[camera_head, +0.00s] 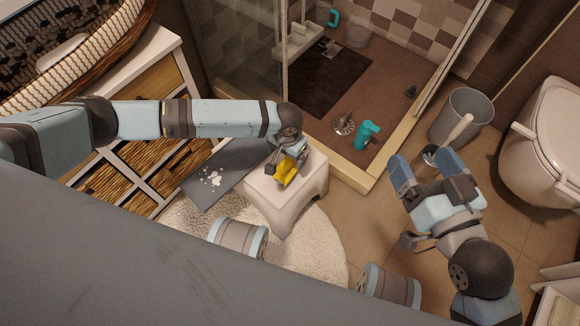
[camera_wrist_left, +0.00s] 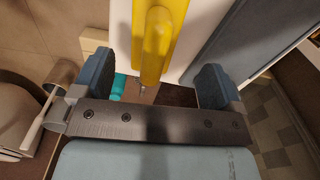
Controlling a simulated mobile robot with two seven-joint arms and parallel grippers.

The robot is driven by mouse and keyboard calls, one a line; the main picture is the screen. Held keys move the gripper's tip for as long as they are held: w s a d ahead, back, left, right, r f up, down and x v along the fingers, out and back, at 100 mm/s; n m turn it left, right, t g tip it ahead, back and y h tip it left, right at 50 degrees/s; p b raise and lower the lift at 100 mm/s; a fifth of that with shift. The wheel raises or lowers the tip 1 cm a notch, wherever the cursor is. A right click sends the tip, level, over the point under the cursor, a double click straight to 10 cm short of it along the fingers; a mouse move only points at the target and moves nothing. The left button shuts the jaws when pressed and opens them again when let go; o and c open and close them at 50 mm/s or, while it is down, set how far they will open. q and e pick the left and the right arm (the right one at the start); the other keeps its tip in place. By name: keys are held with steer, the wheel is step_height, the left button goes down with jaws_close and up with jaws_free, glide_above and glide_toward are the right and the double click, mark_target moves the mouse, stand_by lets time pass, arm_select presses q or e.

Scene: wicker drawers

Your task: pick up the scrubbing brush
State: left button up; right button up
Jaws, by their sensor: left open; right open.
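A yellow object (camera_head: 287,174), which I take to be the scrubbing brush, lies on the white stool (camera_head: 262,192). Its bristles do not show. My left gripper (camera_head: 290,160) is directly over it and partly hides it in the head view. In the left wrist view the yellow handle (camera_wrist_left: 154,45) lies between the two open fingers of my left gripper (camera_wrist_left: 152,82), with gaps on both sides. The fingers are not closed on it. My right gripper (camera_head: 425,168) is open and empty at the right, over the floor near the bin.
A grey bin (camera_head: 462,114) and a toilet (camera_head: 548,140) stand at the right. A teal bottle (camera_head: 366,134) stands on the shower floor behind the raised edge. Wicker drawers (camera_head: 150,160) are at the left.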

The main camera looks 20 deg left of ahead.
arm_select(q)
steer(key=f+b, duration=0.2)
steer(key=f, duration=0.1)
steer(key=f+b, duration=0.1)
steer(key=f, duration=0.1)
steer(key=shift+d+b, duration=0.35)
steer(key=shift+f, duration=0.35)
arm_select(e)
steer(key=n, duration=0.1)
steer(key=w+d+n+t, duration=0.1)
steer(key=w, duration=0.1)
steer(key=shift+w+d+r+n+t+y, duration=0.1)
steer(key=shift+d+r+n+t+y, duration=0.05)
steer(key=shift+r+n+t+y, duration=0.2)
arm_select(q)
steer(key=c, duration=1)
steer(key=shift+c, duration=0.2)
arm_select(e)
steer(key=shift+f, duration=0.1)
arm_select(q)
steer(key=shift+r, duration=0.1)
